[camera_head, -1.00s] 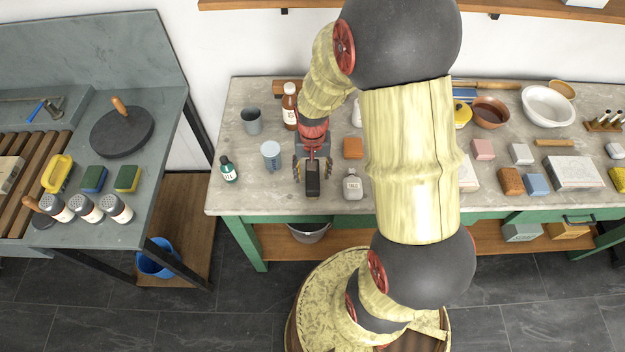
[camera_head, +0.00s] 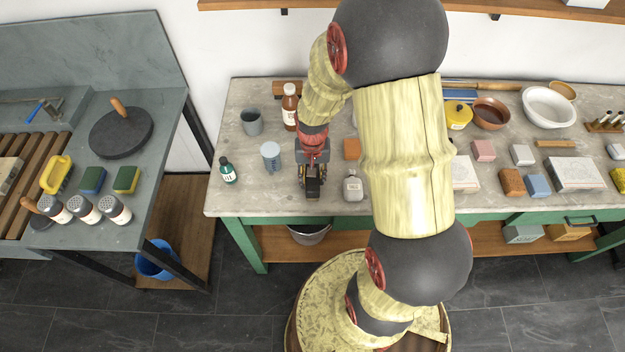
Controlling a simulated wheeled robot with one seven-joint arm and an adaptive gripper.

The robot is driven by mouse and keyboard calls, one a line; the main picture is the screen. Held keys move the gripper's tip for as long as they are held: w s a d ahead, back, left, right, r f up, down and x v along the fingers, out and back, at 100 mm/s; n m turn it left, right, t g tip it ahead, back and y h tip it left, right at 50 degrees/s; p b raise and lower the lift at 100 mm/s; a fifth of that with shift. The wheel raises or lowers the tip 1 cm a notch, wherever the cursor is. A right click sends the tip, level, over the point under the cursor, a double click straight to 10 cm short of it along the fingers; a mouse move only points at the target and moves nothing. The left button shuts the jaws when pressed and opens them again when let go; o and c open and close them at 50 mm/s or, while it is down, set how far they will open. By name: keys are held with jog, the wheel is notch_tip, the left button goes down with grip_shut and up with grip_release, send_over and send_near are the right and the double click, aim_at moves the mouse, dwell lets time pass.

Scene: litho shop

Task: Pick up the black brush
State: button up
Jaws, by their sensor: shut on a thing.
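The black brush (camera_head: 313,188) is a small dark block near the front edge of the grey stone-topped table (camera_head: 260,205). My gripper (camera_head: 312,181) reaches down over it from behind, with its fingers closed on the brush. The gripper hides the rear part of the brush. I cannot tell whether the brush still touches the tabletop.
A grey bottle (camera_head: 353,187) stands close to the right of the brush, with an orange-brown block (camera_head: 352,149) behind it. The tabletop between the green bottle and the gripper is clear at the front.

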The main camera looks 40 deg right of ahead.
jog(key=c, duration=0.4)
jog(key=shift+r, duration=0.1)
jog(key=shift+r, duration=0.25)
notch_tip(320, 180, up, 3)
jog(key=shift+s+r+p, duration=0.1)
jog(key=shift+s+p, duration=0.05)
jog(key=shift+p, duration=0.55)
jog(key=shift+s+d+r+p, duration=0.15)
jog(key=shift+s+r+p, duration=0.3)
jog(key=shift+s+r, duration=1.5)
jog(key=shift+s+d+r+p, duration=0.15)
jog(key=shift+s+r+p, duration=0.65)
jog(key=shift+s, duration=1.8)
jog(key=shift+s+d+r+p, duration=0.15)
jog(key=shift+s+r, duration=1.7)
jog(key=shift+s, duration=0.45)
